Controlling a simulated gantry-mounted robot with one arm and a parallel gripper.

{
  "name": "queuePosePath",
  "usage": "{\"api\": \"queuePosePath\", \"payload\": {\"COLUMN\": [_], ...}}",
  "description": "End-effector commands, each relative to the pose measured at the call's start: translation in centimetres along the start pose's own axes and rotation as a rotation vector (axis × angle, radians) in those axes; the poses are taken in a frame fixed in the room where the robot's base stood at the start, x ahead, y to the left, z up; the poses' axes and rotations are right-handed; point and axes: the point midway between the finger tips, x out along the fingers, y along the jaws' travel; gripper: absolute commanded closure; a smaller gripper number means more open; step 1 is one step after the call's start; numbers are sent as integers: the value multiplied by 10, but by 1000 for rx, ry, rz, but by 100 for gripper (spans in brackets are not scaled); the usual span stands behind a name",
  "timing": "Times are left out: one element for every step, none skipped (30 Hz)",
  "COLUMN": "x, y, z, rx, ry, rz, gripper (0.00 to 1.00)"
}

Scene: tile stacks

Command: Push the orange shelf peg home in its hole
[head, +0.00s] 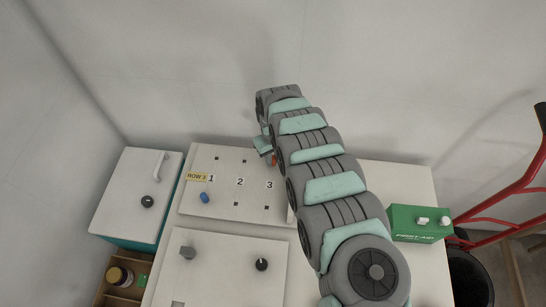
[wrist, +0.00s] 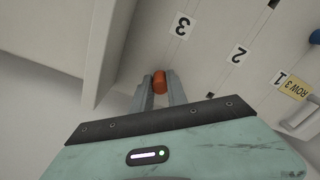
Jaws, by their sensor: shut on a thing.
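The orange shelf peg (wrist: 159,83) is between the fingertips of my gripper (wrist: 160,90) in the wrist view, with the fingers shut on it. In the head view, a small bit of the orange peg (head: 274,159) shows beside my arm, near the white panel's (head: 226,158) number 3 column. The panel has small dark holes and a yellow ROW 3 label (head: 197,176). In the wrist view, the peg is near the printed 3 (wrist: 183,25). I cannot tell whether the peg touches the panel; its far end and any hole there are hidden.
A blue peg (head: 205,197) is at the panel below number 1. A white cabinet (head: 132,195) with a handle stands at left. A green first-aid box (head: 418,224) sits at right, with a red-framed cart (head: 510,192) beyond. Another white panel (head: 225,270) with knobs is in front.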

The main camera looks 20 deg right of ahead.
Motion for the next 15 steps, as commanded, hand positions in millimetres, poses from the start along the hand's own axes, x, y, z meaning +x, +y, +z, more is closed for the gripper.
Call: {"api": "queuePosePath", "payload": {"x": [2,2,3,3,3,2,2,2,2,2,2,2,2,2,2], "y": [0,0,0,0,0,0,0,0,0,0,0,0,0,0,0], "z": [0,0,0,0,0,0,0,0,0,0,0,0,0,0,0], "rx": [0,0,0,0,0,0,0,0,0,0,0,0,0,0,0], "ry": [0,0,0,0,0,0,0,0,0,0,0,0,0,0,0], "rz": [0,0,0,0,0,0,0,0,0,0,0,0,0,0,0], "gripper": [100,100,100,100,100,100,100,100,100,81,78,75,72,70,67]}}
